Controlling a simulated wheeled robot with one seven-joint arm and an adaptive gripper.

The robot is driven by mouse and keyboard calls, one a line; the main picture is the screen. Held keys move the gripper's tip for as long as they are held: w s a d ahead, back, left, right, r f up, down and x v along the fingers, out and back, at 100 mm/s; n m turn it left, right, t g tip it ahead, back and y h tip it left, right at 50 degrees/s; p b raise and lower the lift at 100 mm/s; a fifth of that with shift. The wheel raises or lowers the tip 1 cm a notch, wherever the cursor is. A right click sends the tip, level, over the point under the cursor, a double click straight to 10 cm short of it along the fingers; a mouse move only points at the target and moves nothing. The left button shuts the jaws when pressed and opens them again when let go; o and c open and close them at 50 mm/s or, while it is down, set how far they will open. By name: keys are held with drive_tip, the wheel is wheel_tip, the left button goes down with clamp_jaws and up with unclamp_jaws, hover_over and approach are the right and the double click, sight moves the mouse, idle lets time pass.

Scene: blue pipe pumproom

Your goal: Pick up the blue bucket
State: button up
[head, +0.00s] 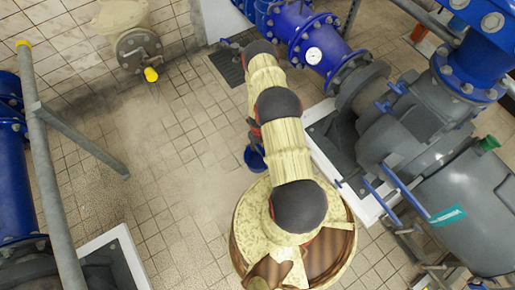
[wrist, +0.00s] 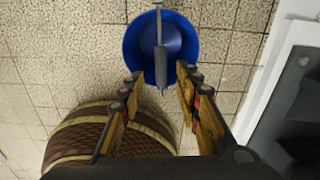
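The blue bucket (wrist: 184,38) stands on the tiled floor at the top centre of the wrist view, seen from above. Its grey handle (wrist: 161,62) runs across it toward my gripper. My gripper (wrist: 160,75) is open, with one finger on each side of the handle's lower end and gaps on both sides. I cannot tell how high the fingers are above the bucket. In the head view the bucket (head: 253,160) is a small blue patch left of my arm, which partly hides it. My gripper is mostly hidden there behind the arm.
A grey pump (head: 410,135) with blue pipes (head: 300,35) stands right of the bucket on a pale-edged plinth (head: 335,165). A grey rail (head: 50,170) and blue pipe (head: 15,180) stand at left. The tiled floor (head: 165,170) left of the bucket is clear.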

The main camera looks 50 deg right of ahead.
sight(257, 149)
drive_tip(key=shift+w+d+f+b, duration=0.1)
drive_tip(key=shift+f+b, duration=1.4)
drive_tip(key=shift+f, duration=1.3)
drive_tip(key=shift+c, duration=1.4)
clamp_jaws()
drive_tip(key=shift+r, duration=0.1)
